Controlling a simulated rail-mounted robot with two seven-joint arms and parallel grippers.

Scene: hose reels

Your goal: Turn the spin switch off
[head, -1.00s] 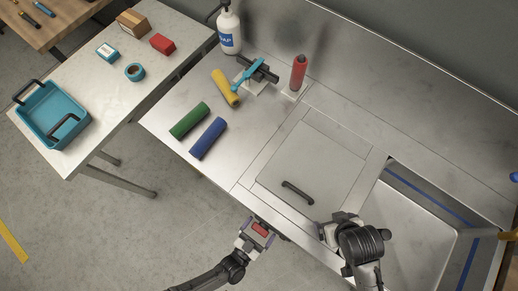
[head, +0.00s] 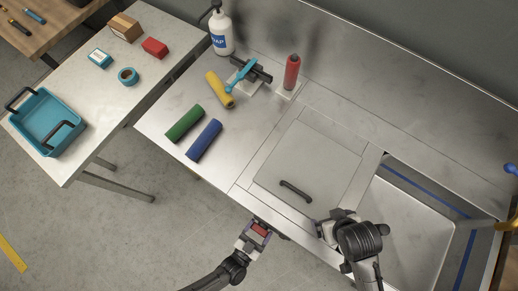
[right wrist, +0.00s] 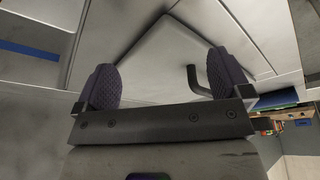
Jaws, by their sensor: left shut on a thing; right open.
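My left gripper (head: 257,233) is at the bench's front edge, below the lid in the head view. It is shut on a small red piece (head: 259,229); I cannot tell whether this is the spin switch. No other switch is clearly visible. My right gripper (head: 328,226) is at the front edge to the right of the lid handle. In the right wrist view its two dark pads (right wrist: 165,80) are apart, with nothing held between them. The grey lid (head: 315,165) is closed, and its dark handle (head: 296,190) also shows in the right wrist view (right wrist: 196,80).
Green (head: 185,123), blue (head: 204,140) and yellow (head: 217,90) rolls lie on the steel bench. A red cylinder (head: 292,72) and soap bottle (head: 221,32) stand behind. An open basin (head: 405,220) is at right. A side table holds a teal basket (head: 72,117).

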